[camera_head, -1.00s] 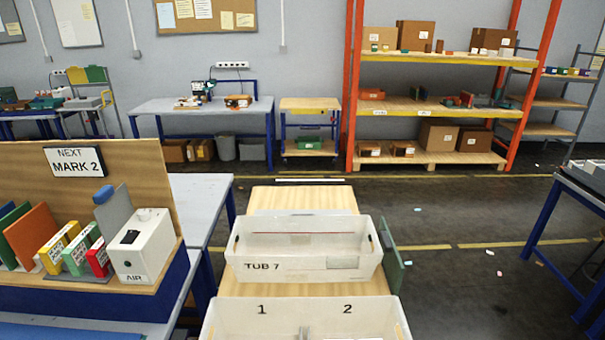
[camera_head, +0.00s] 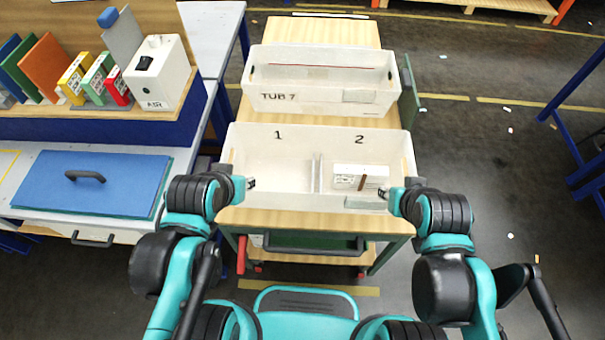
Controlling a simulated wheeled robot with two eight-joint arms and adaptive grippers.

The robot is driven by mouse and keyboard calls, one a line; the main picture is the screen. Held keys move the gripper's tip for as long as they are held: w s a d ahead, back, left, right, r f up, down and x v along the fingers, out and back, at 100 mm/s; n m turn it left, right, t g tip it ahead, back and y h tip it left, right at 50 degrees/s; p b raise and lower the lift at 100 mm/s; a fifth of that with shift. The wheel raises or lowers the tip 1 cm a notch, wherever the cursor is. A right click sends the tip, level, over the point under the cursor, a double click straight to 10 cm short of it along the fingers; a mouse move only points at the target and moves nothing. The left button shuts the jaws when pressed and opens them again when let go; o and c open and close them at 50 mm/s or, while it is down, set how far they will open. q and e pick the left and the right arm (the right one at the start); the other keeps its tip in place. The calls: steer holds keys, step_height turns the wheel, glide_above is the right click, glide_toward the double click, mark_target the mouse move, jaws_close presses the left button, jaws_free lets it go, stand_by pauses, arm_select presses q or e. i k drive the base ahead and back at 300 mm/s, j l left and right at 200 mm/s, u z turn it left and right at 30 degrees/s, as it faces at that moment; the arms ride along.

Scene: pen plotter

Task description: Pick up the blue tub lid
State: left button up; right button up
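A flat blue lid (camera_head: 120,192) with a black bar handle (camera_head: 85,176) lies on the grey bench at the left, over a teal layer. My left gripper (camera_head: 249,184) is to the right of the lid, apart from it, at the front left of the two-compartment tub (camera_head: 240,135). My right gripper (camera_head: 387,191) is at that tub's front right corner, far from the lid. Both grippers are small in view, and I cannot tell whether their fingers are open or shut. I see nothing held in either.
The two-compartment tub, marked 1 and 2, stands on a wooden-topped cart (camera_head: 290,218); a white box (camera_head: 352,177) lies in compartment 2. TUB 7 (camera_head: 325,100) stands behind it. A white AIR box (camera_head: 160,75) and several coloured plates stand behind the lid.

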mark_target(113, 184)
steer(key=u, duration=2.05)
steer(key=i+j+u, duration=0.15)
steer(key=j+u, duration=0.2)
